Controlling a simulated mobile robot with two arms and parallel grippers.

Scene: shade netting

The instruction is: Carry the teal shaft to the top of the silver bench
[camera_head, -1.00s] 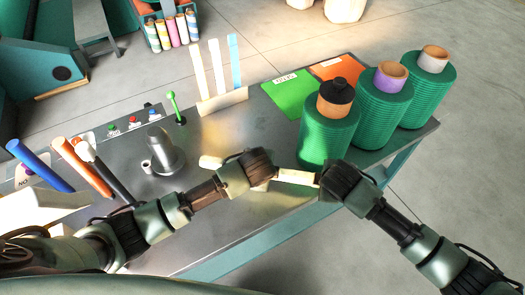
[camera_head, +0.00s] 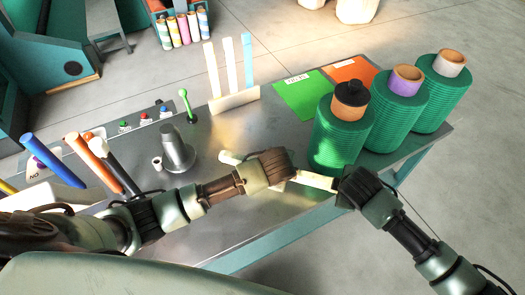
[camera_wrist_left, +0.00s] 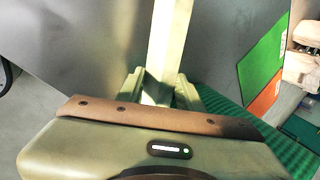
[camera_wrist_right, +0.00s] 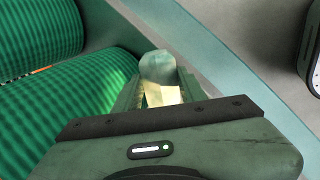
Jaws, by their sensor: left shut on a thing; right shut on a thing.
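A long shaft (camera_head: 315,181), pale cream with a faint green tint rather than clearly teal, lies across both of my grippers. My left gripper (camera_head: 292,171) is shut on it, and part of the shaft sticks out to the left of that hand. My right gripper (camera_head: 337,186) is shut on its right end. The shaft also shows in the left wrist view (camera_wrist_left: 168,38), and its pale teal end shows in the right wrist view (camera_wrist_right: 157,67). The silver bench (camera_head: 215,215) has a grey metal top and teal frame. The shaft is over its front part; I cannot tell whether they touch.
Three green netting rolls (camera_head: 335,145) stand on the bench's right side, close to my right gripper. A grey metal post (camera_head: 177,150), a holder with upright strips (camera_head: 235,101) and green and orange sheets (camera_head: 303,94) are behind. Coloured rods (camera_head: 52,160) stand at the left.

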